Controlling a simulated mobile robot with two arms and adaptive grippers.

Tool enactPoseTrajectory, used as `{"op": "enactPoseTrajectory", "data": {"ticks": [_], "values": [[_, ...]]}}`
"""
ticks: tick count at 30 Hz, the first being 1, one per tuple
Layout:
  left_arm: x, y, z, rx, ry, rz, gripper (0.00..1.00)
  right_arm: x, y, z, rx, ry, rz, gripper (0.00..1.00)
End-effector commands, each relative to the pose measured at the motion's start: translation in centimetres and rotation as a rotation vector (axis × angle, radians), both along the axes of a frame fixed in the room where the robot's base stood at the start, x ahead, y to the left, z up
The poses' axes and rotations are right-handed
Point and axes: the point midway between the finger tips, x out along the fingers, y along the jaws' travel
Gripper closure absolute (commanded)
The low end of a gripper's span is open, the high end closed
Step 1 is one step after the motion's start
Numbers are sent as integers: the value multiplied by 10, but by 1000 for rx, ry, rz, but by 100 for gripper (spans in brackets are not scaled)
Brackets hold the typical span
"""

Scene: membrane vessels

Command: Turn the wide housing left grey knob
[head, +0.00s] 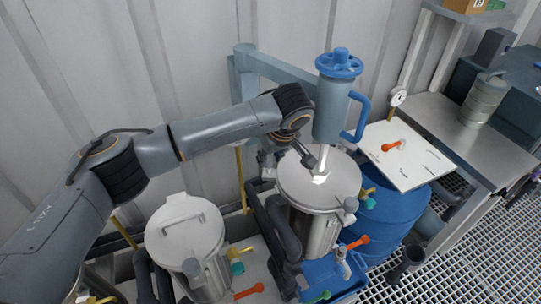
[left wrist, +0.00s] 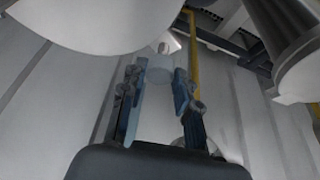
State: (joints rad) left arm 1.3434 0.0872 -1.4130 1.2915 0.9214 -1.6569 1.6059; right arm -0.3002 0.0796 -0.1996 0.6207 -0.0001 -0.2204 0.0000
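The wider metal housing (head: 318,180) has a round lid and stands at centre in the head view. A grey knob (head: 351,204) shows on its right rim. Its left side is partly hidden by my left gripper (head: 289,157), which reaches down at the lid's back left edge. In the left wrist view a pale grey knob (left wrist: 160,68) lies between the fingertips of my left gripper (left wrist: 159,82). The fingers are apart; I cannot tell if they touch it. My right gripper is in neither view.
A blue cylinder (head: 333,108) with a handle hangs just above the lid. Another metal housing (head: 184,230) stands at left. A blue barrel (head: 393,222), a white board (head: 418,165) with an orange handle and a metal bench (head: 455,135) are at right. Pipes crowd the front.

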Motion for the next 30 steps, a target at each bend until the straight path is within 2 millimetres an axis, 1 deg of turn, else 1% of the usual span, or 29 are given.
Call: {"op": "enactPoseTrajectory", "data": {"ticks": [8,14,30], "values": [[0,1,1,1,0,-26,100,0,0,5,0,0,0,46],[-1,2,2,1,4,-118,100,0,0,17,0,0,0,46],[-1,7,4,-1,4,-586,100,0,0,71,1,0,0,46]]}}
